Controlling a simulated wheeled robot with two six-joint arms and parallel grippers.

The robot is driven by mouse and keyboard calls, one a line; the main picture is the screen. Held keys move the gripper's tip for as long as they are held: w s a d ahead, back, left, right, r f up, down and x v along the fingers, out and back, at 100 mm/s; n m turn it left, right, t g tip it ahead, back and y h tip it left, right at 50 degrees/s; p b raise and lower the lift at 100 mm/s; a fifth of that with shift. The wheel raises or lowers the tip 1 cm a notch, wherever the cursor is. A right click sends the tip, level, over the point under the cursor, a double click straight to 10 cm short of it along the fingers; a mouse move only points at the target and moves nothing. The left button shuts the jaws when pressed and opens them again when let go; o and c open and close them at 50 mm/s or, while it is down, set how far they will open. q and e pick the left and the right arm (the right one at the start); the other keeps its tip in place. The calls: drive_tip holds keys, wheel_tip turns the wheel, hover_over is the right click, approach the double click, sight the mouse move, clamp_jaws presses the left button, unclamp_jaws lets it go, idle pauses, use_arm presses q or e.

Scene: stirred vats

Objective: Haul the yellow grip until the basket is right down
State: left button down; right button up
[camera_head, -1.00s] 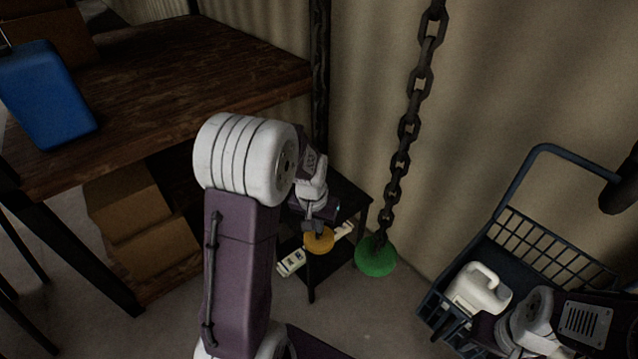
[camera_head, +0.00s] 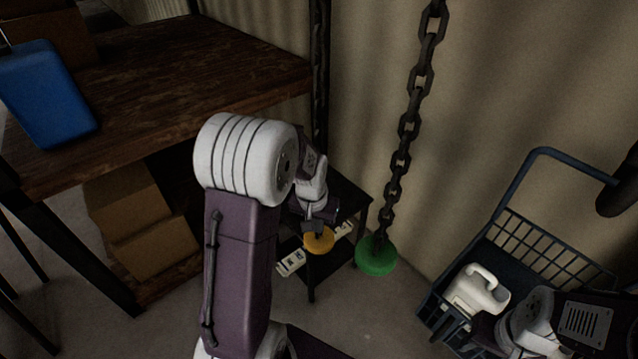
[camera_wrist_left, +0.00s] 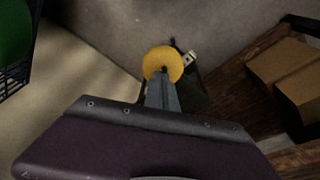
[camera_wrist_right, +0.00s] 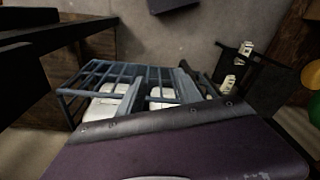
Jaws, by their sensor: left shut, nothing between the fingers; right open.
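The yellow grip (camera_head: 318,240), a round disc, shows just below my left gripper (camera_head: 317,228) in the head view. In the left wrist view, the yellow grip (camera_wrist_left: 158,57) shows at the tips of the left fingers (camera_wrist_left: 163,76), which are shut with nothing between them. Whether they touch it is unclear. A dark blue wire basket (camera_head: 540,240) with a tall handle and a white jug (camera_head: 478,290) stands at the lower right. The basket also shows in the right wrist view (camera_wrist_right: 93,75). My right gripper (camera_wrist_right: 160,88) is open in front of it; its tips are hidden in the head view.
A heavy chain (camera_head: 401,150) ends in a green disc (camera_head: 376,258), right of the yellow grip. A small dark table (camera_head: 345,195) stands behind my left gripper. A wooden workbench (camera_head: 190,85) with a blue canister (camera_head: 45,95) fills the left. Cardboard boxes (camera_head: 150,245) lie beneath it.

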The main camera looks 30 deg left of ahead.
use_arm(q)
drive_tip(key=shift+s+b+x, duration=0.2)
drive_tip(key=shift+b+x, duration=0.5)
drive_tip(key=shift+x, duration=0.35)
drive_tip(key=shift+s+b+x, duration=0.25)
drive_tip(key=shift+b+x, duration=0.45)
drive_tip(key=shift+x, duration=0.3)
drive_tip(key=p+v, duration=0.2)
drive_tip(key=w+p+v, duration=0.1)
drive_tip(key=p+v, duration=0.1)
drive_tip(key=shift+r, duration=0.3)
drive_tip(key=p+v, duration=0.2)
drive_tip(key=w+p+v, duration=0.1)
drive_tip(key=p+v, duration=0.2)
drive_tip(key=shift+a, duration=0.1)
idle(0.3)
drive_tip(key=shift+r, duration=0.1)
